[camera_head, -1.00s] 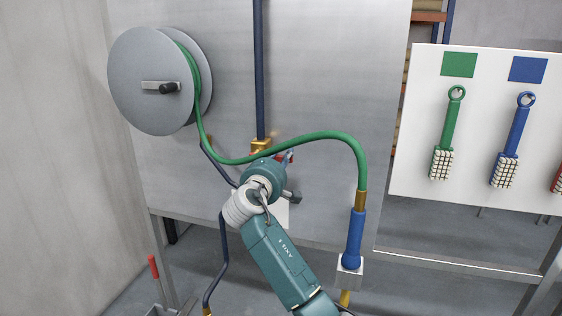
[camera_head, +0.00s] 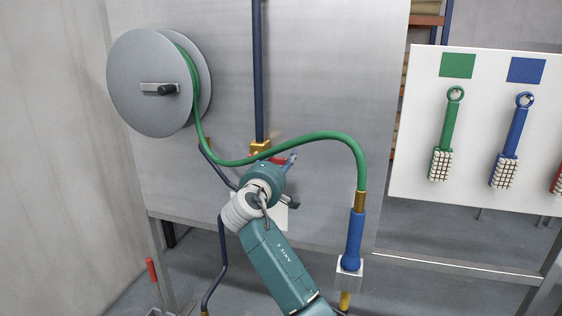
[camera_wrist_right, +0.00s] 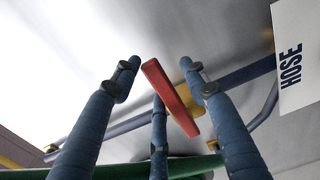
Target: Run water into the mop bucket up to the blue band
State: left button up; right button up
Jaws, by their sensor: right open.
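A red lever (camera_head: 277,159) sits by the brass valve (camera_head: 259,146) on the steel panel, mostly hidden by my right arm in the head view. In the right wrist view the red lever (camera_wrist_right: 168,95) lies between the spread fingers of my open right gripper (camera_wrist_right: 161,70); I cannot tell whether they touch it. A green hose (camera_head: 290,142) runs from the reel to a blue nozzle (camera_head: 354,238) resting in a holder. A red handle (camera_head: 151,270) stands at the lower left above a grey edge, perhaps the mop bucket's. No blue band shows. My left gripper is out of view.
A grey hose reel (camera_head: 150,95) is on the left of the panel. A white board with a green brush (camera_head: 448,135) and a blue brush (camera_head: 511,140) hangs at the right. A "HOSE" sign (camera_wrist_right: 291,65) is beside the lever. Dark blue pipes run along the panel.

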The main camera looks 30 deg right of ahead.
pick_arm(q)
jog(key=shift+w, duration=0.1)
pick_arm(e)
jog(key=v, duration=1.2)
